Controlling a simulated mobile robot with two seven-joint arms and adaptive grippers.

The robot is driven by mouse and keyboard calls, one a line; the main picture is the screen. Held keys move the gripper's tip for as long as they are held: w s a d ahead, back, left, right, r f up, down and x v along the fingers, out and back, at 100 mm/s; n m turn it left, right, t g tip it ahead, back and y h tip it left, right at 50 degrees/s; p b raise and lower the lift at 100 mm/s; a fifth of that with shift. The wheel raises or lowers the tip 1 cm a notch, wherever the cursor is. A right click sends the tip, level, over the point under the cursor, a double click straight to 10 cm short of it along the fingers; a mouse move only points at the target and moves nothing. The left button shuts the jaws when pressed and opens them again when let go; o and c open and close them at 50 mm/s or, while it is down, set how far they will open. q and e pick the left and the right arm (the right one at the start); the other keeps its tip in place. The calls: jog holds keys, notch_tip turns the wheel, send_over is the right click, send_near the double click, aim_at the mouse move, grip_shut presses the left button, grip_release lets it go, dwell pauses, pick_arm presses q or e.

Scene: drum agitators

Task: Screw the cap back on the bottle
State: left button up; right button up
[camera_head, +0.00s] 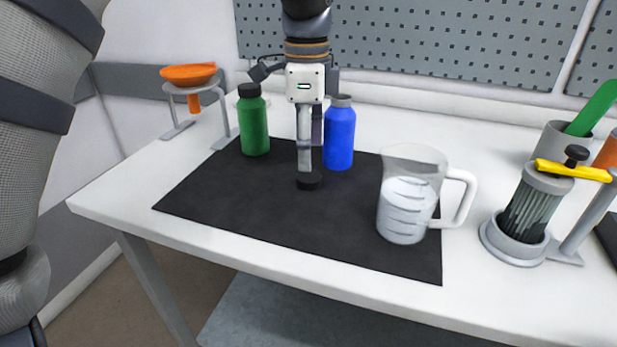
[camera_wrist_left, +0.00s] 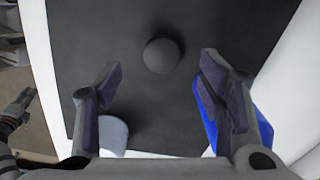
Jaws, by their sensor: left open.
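A black cap (camera_head: 310,181) lies on the dark mat (camera_head: 230,205), and it also shows in the left wrist view (camera_wrist_left: 163,55). My left gripper (camera_head: 309,160) points straight down just above the cap. In the wrist view its fingers (camera_wrist_left: 163,68) are spread apart with nothing between them, and the cap lies beyond the gap. A blue bottle (camera_head: 339,138) with a grey top stands upright behind and right of the cap. In the wrist view the blue bottle (camera_wrist_left: 262,128) is partly hidden by a finger. A green bottle (camera_head: 253,125) with a dark cap stands at the back left.
A clear measuring jug (camera_head: 405,210) stands on the mat's right part. Further right are a grey stand with a yellow-handled tool (camera_head: 572,171) and a cup with a green handle (camera_head: 596,108). An orange funnel (camera_head: 188,75) sits in a rack at left. The mat's left front is clear.

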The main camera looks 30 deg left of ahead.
aim_at(309, 176)
pick_arm(q)
jog(key=shift+f, duration=0.1)
jog(key=f, duration=0.5)
jog(key=shift+w, duration=0.2)
jog(key=c, duration=0.8)
